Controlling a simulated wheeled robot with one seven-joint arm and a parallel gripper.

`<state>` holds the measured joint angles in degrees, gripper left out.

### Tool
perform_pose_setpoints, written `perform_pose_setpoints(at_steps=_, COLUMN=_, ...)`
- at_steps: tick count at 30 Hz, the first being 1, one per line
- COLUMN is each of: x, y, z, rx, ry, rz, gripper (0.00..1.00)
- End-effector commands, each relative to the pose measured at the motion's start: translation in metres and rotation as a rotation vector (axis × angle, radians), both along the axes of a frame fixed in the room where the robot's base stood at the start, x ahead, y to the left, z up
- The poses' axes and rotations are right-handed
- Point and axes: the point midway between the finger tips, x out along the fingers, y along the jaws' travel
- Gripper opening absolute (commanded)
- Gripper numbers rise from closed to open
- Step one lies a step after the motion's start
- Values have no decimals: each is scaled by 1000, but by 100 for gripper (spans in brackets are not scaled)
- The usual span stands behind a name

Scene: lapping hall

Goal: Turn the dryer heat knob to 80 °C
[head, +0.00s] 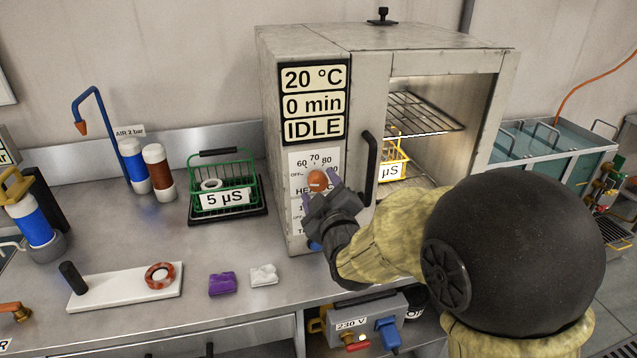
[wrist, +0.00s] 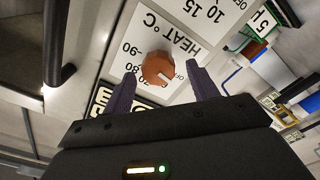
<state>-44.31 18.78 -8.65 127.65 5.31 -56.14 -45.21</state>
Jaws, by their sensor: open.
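The dryer heat knob (head: 318,181) is an orange-brown dial on the panel below the dryer display (head: 313,103), which reads 20 °C, 0 min, IDLE. In the wrist view the knob (wrist: 157,67) sits on the upside-down HEAT °C scale. Its pale mark points lower right, near OFF; the exact reading is unclear. The 80 label (wrist: 133,68) is left of the knob. My gripper (wrist: 161,74) is open, one finger on each side of the knob, with visible gaps. In the head view my gripper (head: 320,190) is in front of the panel, partly covering the scale.
The dryer door handle (head: 370,168) is just right of the panel. A green basket (head: 222,185) marked 5 µS stands on the bench to the left. A yellow basket (head: 393,158) is inside the dryer.

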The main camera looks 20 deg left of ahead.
Motion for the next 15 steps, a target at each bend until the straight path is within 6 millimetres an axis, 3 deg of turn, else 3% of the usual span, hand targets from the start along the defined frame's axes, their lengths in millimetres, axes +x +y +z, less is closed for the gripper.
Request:
perform_pose_setpoints(at_steps=6, x=16, y=9, z=0, rx=1, ry=1, rz=-1, gripper=59)
perform_pose_setpoints(at_steps=14, x=17, y=8, z=0, rx=0, ry=1, rz=-4, gripper=59)
perform_pose_setpoints(at_steps=15, x=17, y=8, z=0, rx=0, ry=1, rz=-4, gripper=51)
